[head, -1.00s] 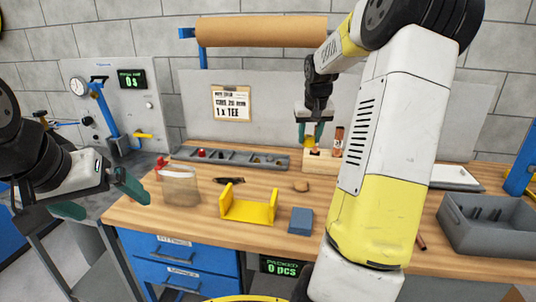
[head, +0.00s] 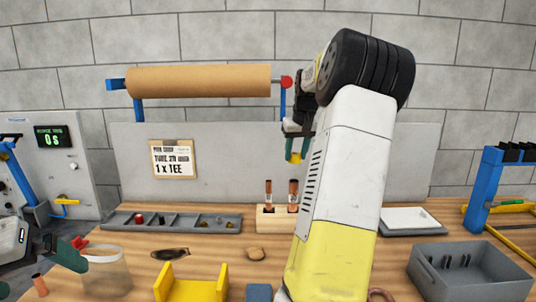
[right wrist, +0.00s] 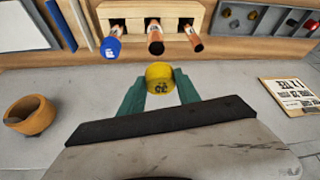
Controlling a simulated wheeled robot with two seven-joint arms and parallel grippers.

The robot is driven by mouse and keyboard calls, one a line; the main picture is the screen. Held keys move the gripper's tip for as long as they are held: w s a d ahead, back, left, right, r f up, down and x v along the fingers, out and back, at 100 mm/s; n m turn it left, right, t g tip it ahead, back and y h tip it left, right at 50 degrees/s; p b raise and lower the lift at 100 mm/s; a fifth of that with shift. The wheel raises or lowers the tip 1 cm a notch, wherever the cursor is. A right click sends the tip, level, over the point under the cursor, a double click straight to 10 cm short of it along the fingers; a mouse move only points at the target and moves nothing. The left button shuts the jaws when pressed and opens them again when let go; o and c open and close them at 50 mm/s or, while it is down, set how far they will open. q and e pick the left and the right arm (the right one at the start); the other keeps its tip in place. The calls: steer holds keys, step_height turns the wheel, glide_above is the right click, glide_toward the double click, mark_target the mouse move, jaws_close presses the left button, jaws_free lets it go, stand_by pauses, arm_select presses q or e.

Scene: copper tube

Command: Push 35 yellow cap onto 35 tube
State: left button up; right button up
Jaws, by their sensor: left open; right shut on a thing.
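My right gripper (head: 298,148) is shut on the yellow cap (head: 296,157). The wooden block (head: 273,222) holds upright copper tubes; two show in the head view, one on the left (head: 268,192) and one on the right (head: 293,194). The right wrist view shows a middle tube (right wrist: 155,42), a bare outer tube (right wrist: 194,42) and a blue-capped end (right wrist: 111,48). The held cap is apart from them. Tube numbers are unreadable. My left gripper (head: 75,255) is open at the left.
A grey divided tray (head: 172,228) lies left of the block. A clear container (head: 107,278), yellow cradle (head: 192,290) and blue block (head: 259,292) stand nearer. A grey bin (head: 428,270) stands at right.

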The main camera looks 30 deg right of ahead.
mark_target(299, 162)
steer(key=shift+f, duration=2.85)
steer(key=shift+a+f, duration=0.1)
steer(key=shift+f, duration=1.75)
steer(key=o, duration=1.4)
steer(key=shift+c, duration=0.2)
steer(key=shift+r, duration=0.1)
steer(key=v, duration=0.7)
steer(key=shift+s+r, duration=0.25)
